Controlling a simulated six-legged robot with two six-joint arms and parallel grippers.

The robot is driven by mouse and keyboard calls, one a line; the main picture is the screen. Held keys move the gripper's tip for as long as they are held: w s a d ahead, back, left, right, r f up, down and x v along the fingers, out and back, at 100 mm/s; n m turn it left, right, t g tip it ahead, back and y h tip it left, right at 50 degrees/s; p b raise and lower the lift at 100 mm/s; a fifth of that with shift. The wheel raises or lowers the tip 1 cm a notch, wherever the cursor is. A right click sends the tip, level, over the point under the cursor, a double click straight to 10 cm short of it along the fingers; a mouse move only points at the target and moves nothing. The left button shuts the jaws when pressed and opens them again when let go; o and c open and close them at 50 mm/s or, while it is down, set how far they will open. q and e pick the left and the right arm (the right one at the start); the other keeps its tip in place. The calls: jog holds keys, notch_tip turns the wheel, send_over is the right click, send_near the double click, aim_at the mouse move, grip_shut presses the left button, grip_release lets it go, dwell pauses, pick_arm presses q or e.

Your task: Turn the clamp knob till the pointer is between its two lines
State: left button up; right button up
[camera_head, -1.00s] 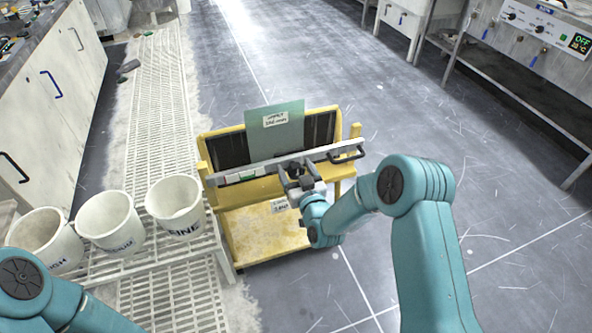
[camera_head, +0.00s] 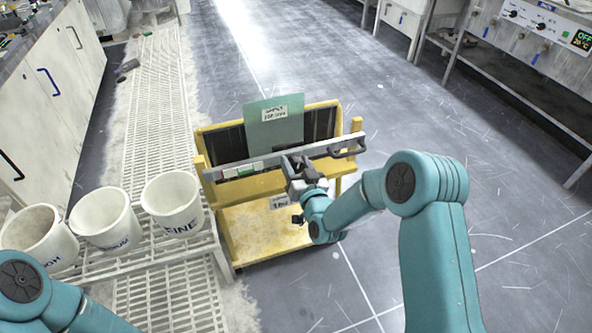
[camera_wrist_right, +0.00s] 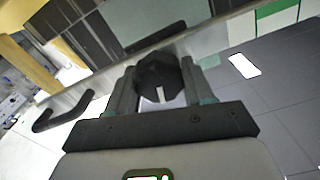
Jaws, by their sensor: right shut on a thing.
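The clamp knob (camera_wrist_right: 158,72) is black and faceted, with a short white mark on its face, in the right wrist view. My right gripper (camera_head: 300,174) is shut on it, one finger on each side. In the head view the gripper hides the knob at the metal clamp bar (camera_head: 334,147) across the yellow cart. A green and white strip (camera_head: 240,169) is on the bar, left of the gripper; it also shows in the right wrist view (camera_wrist_right: 276,14). I cannot make out the two lines or a pointer between them. My left gripper is out of view.
The yellow cart (camera_head: 262,230) holds dark slotted panels and an upright green plate (camera_head: 272,128) with a label. A dark handle (camera_head: 348,150) sits at the bar's right end. White buckets (camera_head: 172,203) stand on the rack at left.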

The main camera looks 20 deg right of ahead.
jog(key=m+b, duration=0.2)
jog(key=b, duration=0.1)
jog(key=m+b, duration=0.1)
jog(key=m, duration=0.1)
jog(key=shift+f, duration=0.25)
jog(key=shift+d+r+m+b, duration=0.1)
jog(key=shift+m+b, duration=1.1)
jog(key=shift+b, duration=0.15)
jog(key=shift+r, duration=0.1)
jog(key=o, duration=1)
jog(key=s+p, duration=1.1)
jog(key=s, duration=0.5)
jog(key=shift+s+d, duration=0.15)
jog(key=shift+d, duration=0.15)
